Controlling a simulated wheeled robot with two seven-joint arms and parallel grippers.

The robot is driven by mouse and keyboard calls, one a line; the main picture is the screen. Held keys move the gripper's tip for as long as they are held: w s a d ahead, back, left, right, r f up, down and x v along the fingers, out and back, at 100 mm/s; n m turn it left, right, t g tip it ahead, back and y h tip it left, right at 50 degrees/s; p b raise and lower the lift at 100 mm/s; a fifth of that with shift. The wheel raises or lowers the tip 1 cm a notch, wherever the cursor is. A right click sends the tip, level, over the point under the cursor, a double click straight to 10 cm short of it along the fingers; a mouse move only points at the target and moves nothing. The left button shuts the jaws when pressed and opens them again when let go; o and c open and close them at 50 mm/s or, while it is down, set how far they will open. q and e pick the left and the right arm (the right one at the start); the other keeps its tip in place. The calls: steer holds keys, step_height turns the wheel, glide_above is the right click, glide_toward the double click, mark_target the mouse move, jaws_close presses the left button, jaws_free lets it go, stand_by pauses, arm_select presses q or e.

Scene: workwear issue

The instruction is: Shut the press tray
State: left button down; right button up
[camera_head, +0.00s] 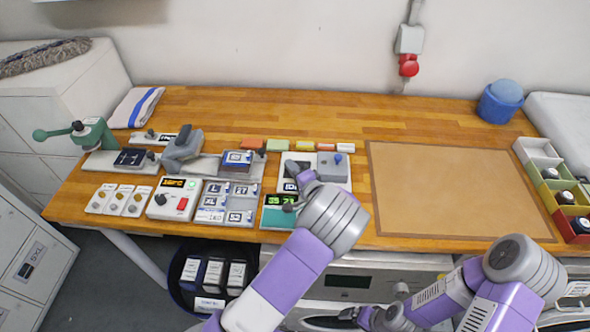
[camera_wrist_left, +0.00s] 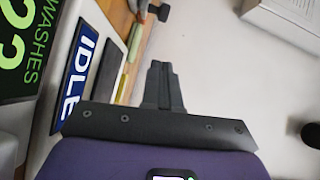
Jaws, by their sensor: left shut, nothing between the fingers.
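No part can be told for sure as the press tray. A grey press-like unit (camera_head: 182,146) with a raised head stands left of the middle, with a flat grey base (camera_head: 204,168) reaching right and a blue-labelled block (camera_head: 237,160) beside it. My left gripper (camera_head: 300,178) is over the white station (camera_head: 343,184) marked IDLE, well to the right of that unit. In the left wrist view its dark fingers (camera_wrist_left: 160,68) are together and empty, beside the blue IDLE label (camera_wrist_left: 76,72). Whether they touch anything cannot be told.
A green lever press (camera_head: 92,134) stands at far left. A red-button control box (camera_head: 174,198) and labelled panels line the front. A tan mat (camera_head: 450,190) lies empty at right. A blue container (camera_head: 499,104) and coloured bins (camera_head: 552,185) stand beyond it.

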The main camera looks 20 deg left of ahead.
arm_select(q)
steer(key=x, duration=0.6)
steer(key=shift+b, duration=0.3)
steer(key=shift+s+a+f, duration=0.1)
steer(key=shift+s+a, duration=0.05)
steer(key=shift+a, duration=0.45)
steer(key=shift+s+a+f, duration=0.1)
steer(key=shift+a, duration=1.05)
steer(key=shift+a, duration=0.1)
